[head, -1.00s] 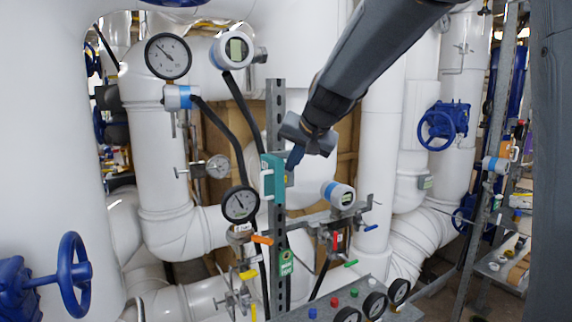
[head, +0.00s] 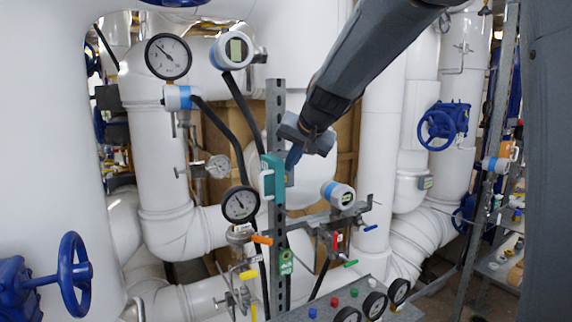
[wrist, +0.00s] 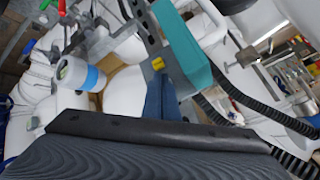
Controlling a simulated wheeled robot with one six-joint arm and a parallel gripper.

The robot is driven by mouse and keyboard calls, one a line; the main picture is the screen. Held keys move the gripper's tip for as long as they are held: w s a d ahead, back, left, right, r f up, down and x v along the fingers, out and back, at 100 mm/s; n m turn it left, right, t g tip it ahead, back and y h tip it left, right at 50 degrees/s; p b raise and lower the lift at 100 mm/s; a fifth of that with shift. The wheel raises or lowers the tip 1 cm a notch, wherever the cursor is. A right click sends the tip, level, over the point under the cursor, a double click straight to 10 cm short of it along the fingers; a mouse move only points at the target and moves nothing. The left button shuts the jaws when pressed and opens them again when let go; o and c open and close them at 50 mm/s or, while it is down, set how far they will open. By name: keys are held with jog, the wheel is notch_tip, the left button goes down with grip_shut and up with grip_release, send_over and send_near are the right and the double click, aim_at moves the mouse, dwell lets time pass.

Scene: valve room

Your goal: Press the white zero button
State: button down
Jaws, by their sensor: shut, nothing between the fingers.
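The white button (head: 372,282) is small and sits at the far right end of a slanting row on a grey panel (head: 300,314) at the bottom of the head view. Green (head: 354,292), red (head: 335,302) and blue (head: 312,313) buttons run down-left from it. My gripper (head: 293,158) is shut and empty, well above and left of the white button, beside a teal box (head: 272,180) on a metal post. In the wrist view its blue fingers (wrist: 160,98) are together near the same teal box (wrist: 182,50); contact cannot be told. The white button is not seen there.
Black-rimmed gauges (head: 375,305) line the panel beside the buttons. A white transmitter (head: 338,194) and a pipe rack with coloured valve handles (head: 337,241) stand between my gripper and the panel. Thick white pipes (head: 380,150) fill the back.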

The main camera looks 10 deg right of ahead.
jog(key=shift+w+a, duration=0.15)
jog(key=shift+w, duration=0.3)
dwell(0.6)
jog(key=shift+s, duration=0.1)
jog(key=shift+s+d, duration=0.25)
jog(key=shift+s, duration=0.5)
jog(key=shift+s+d+b, duration=0.25)
jog(key=shift+s+b, duration=0.1)
jog(key=shift+s, duration=0.45)
jog(key=shift+s+d+b, duration=0.3)
jog(key=shift+s, duration=0.5)
jog(key=shift+s+d+b, duration=0.25)
jog(key=shift+s+b, duration=0.1)
jog(key=shift+s, duration=0.45)
jog(key=s+f+n+g+b, duration=0.1)
jog(key=s+f+g, duration=0.1)
jog(key=s+f, duration=0.5)
jog(key=s+f+n+g+h+b, duration=0.1)
jog(key=s+f+n+g, duration=0.1)
jog(key=s+f, duration=0.6)
jog(key=s+f+n+g+b, duration=0.1)
jog(key=s+f, duration=0.7)
jog(key=f, duration=0.9)
jog(key=shift+f+n+g+h, duration=0.4)
jog(key=shift+n+g, duration=0.1)
jog(key=shift+g, duration=0.6)
